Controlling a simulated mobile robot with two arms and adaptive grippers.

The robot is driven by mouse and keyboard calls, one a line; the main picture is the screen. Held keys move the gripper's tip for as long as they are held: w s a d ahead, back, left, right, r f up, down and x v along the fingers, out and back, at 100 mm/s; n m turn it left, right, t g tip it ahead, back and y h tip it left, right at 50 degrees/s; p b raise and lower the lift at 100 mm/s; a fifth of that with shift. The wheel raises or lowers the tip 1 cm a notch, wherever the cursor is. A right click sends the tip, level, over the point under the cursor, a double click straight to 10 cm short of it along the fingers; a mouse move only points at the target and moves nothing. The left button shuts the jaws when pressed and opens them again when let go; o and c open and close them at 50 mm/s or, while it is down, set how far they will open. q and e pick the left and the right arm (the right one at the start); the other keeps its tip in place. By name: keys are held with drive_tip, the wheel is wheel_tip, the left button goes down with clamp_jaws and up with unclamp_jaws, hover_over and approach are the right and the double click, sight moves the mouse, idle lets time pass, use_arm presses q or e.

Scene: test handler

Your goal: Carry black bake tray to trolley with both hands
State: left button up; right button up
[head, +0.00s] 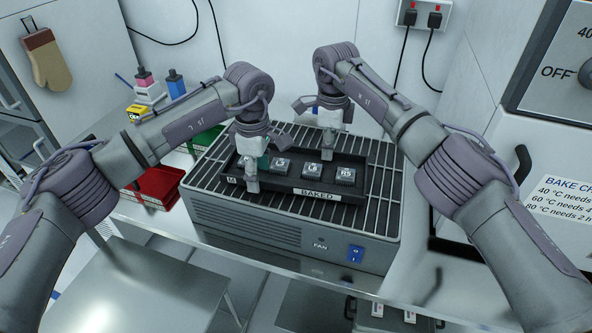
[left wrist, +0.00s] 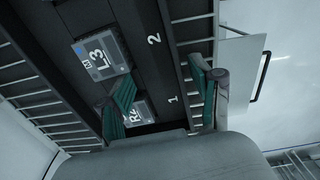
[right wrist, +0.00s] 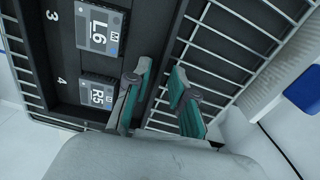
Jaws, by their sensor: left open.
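The black bake tray (head: 277,193), labelled BAKED, lies on the wire rack on top of the fan unit, with several labelled chips in it. My left gripper (head: 250,182) is at the tray's front left; in the left wrist view its open fingers (left wrist: 165,95) stand either side of the tray wall (left wrist: 172,40). My right gripper (head: 327,140) is at the tray's back side; in the right wrist view its fingers (right wrist: 160,95) are apart, one over the tray, one over the rack. A grey flat-topped table, possibly the trolley (head: 150,285), stands at lower left.
The fan unit (head: 280,230) with its wire rack (head: 383,185) sits on the bench. A red bin (head: 155,187), a green bin (head: 205,142) and bottles (head: 147,88) are to its left. An oven-like cabinet (head: 555,150) stands right. Space above the grey table is clear.

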use_arm(q)
drive_tip(key=shift+c, duration=1.4)
use_arm(e)
drive_tip(key=shift+c, duration=1.2)
use_arm(q)
drive_tip(key=shift+s, duration=0.15)
clamp_jaws()
use_arm(e)
drive_tip(key=shift+s+r, duration=0.1)
drive_tip(key=shift+s, duration=0.05)
clamp_jaws()
drive_tip(key=shift+a, duration=0.1)
drive_tip(key=shift+r, duration=0.1)
